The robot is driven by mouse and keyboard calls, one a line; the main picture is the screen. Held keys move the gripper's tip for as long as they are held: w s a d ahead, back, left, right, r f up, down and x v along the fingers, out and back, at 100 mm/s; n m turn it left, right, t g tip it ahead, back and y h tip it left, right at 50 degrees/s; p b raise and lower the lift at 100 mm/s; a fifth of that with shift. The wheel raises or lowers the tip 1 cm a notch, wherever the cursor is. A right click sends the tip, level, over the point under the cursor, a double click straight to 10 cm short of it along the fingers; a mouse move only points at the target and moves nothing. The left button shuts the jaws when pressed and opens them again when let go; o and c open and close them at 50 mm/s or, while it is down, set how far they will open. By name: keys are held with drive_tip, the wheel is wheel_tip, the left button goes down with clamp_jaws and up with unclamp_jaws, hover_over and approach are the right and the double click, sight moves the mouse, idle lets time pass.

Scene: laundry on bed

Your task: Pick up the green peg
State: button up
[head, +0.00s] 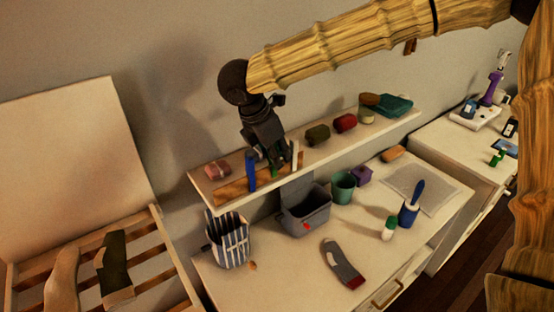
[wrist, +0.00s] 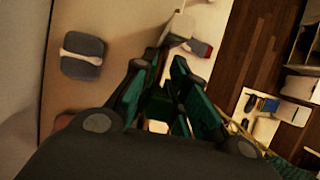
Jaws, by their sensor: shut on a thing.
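The green peg (head: 273,170) shows as a small strip between the fingers of my gripper (head: 276,160), above the wooden peg board (head: 235,190) on the wall shelf. My gripper is shut on it and points down. In the wrist view, my gripper (wrist: 166,78) shows its dark fingers with dark green between them; the peg's outline is hard to separate there. A blue peg (head: 251,172) stands upright just left of the gripper, and a white peg (head: 294,154) stands close on its right. I cannot tell whether the green peg's lower end is clear of the board.
The shelf (head: 340,150) also bears a pink item (head: 217,170), an olive roll (head: 318,135) and a red roll (head: 345,122).

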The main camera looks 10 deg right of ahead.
wheel_tip(320, 180, up, 7)
drive_tip(key=b, duration=0.2)
drive_tip(key=shift+r+b, duration=0.15)
drive_tip(key=shift+b, duration=0.25)
drive_tip(key=shift+r, duration=0.8)
drive_tip(key=shift+r, duration=0.1)
drive_tip(key=shift+a, duration=0.1)
